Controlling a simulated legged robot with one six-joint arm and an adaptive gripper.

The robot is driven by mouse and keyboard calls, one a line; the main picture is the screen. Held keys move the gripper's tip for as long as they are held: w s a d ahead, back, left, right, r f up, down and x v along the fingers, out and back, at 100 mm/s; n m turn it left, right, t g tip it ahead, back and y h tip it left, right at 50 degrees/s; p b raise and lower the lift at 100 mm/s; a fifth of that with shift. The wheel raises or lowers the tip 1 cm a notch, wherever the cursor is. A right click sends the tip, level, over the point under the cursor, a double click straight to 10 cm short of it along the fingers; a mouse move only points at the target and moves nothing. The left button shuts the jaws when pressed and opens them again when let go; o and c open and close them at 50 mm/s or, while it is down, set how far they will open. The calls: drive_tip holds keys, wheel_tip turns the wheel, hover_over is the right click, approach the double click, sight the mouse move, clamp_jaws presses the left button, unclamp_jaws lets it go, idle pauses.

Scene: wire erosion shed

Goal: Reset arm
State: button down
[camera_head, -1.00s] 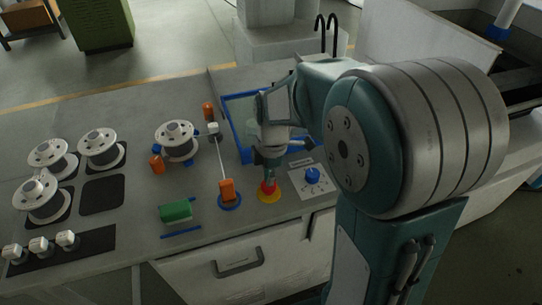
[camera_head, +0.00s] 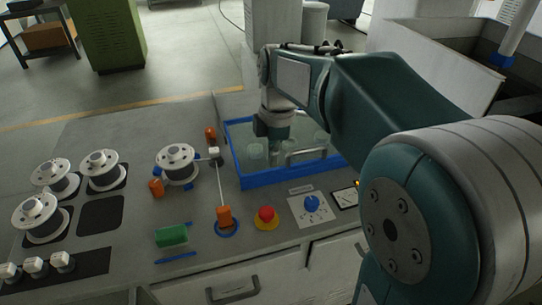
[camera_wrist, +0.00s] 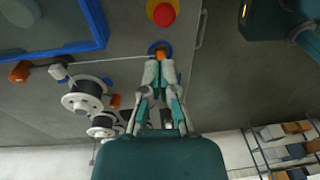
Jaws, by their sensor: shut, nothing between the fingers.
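My gripper (camera_wrist: 159,68) shows in the wrist view with its two slim fingers closed together and empty. In the head view my gripper (camera_head: 277,130) hangs above the blue-rimmed tank (camera_head: 290,175), apart from the panel, its fingertips hard to make out. The red push button (camera_head: 266,215) on its yellow base stands clear of it at the front; it also shows at the top of the wrist view (camera_wrist: 163,14). An orange guide block (camera_head: 224,215) on a blue ring sits left of the button; in the wrist view it lies behind my fingertips.
White spools (camera_head: 175,160) stand on the bench to the left. A green block (camera_head: 171,235) lies near the front edge. A blue knob (camera_head: 312,204) is right of the button. A deep grey bin (camera_head: 440,60) stands at the back right. The bare bench beyond the spools is clear.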

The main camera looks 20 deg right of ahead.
drive_tip(key=s+m+t+h, duration=0.1)
drive_tip(key=s+m+t, duration=0.5)
drive_tip(key=s+m, duration=1)
drive_tip(key=shift+f+m, duration=0.45)
drive_tip(key=shift+m, duration=0.45)
drive_tip(key=shift+s, duration=0.1)
